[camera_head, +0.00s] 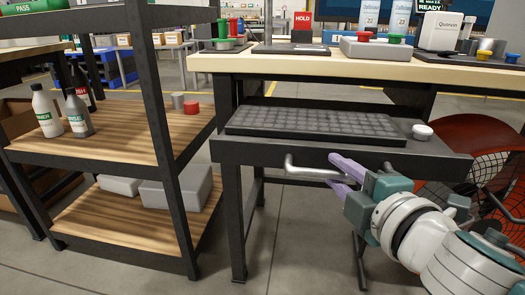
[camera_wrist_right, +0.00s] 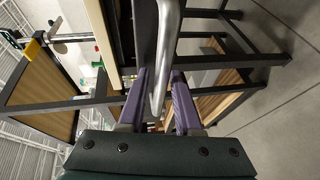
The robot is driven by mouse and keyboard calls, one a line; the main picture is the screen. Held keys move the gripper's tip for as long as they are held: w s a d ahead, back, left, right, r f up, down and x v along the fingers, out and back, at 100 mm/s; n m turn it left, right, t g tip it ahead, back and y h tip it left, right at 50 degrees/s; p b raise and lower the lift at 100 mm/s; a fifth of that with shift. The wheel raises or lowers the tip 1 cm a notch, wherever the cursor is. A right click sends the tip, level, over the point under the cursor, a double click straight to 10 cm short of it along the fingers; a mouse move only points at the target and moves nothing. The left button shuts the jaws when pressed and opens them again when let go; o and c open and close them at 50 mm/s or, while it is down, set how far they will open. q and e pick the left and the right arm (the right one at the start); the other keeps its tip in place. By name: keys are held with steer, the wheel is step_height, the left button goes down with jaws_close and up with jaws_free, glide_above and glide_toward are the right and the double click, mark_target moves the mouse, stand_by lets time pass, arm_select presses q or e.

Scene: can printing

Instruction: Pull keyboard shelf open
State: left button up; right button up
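The dark keyboard shelf (camera_head: 350,152) sits under the wooden desktop, with a black keyboard (camera_head: 315,124) lying on it. A silver bar handle (camera_head: 300,172) juts from the shelf's front. My right gripper (camera_head: 335,171) is at the handle's right part, one purple finger above the bar and one below. In the right wrist view the handle (camera_wrist_right: 166,45) passes between the two purple fingers (camera_wrist_right: 160,74), with gaps visible beside it. The gripper looks open around the bar. My left gripper is not in view.
A small white round object (camera_head: 422,131) rests at the shelf's right end. A shelving rack (camera_head: 120,135) with bottles and grey boxes stands at the left. A red-orange mesh chair (camera_head: 465,150) stands at the right. The floor before the shelf is clear.

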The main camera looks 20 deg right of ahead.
steer(key=shift+o, duration=0.9)
steer(key=v, duration=1)
steer(key=shift+p, duration=0.35)
steer(key=s+d+r+m+g+h+p, duration=0.25)
steer(key=r+m+g+p, duration=0.25)
steer(key=r+m+p, duration=0.85)
steer(key=s+a+r+g+y+p, duration=0.35)
steer(key=s+r+p, duration=0.35)
steer(key=p, duration=0.4)
steer(key=s+a+r+g+y+p, duration=0.2)
steer(key=s+a+r+g+p, duration=0.25)
steer(key=r+p, duration=0.6)
step_height(320, 180, up, 32)
steer(key=t+p, duration=0.1)
steer(key=p, duration=3.3)
steer(key=shift+a, duration=0.3)
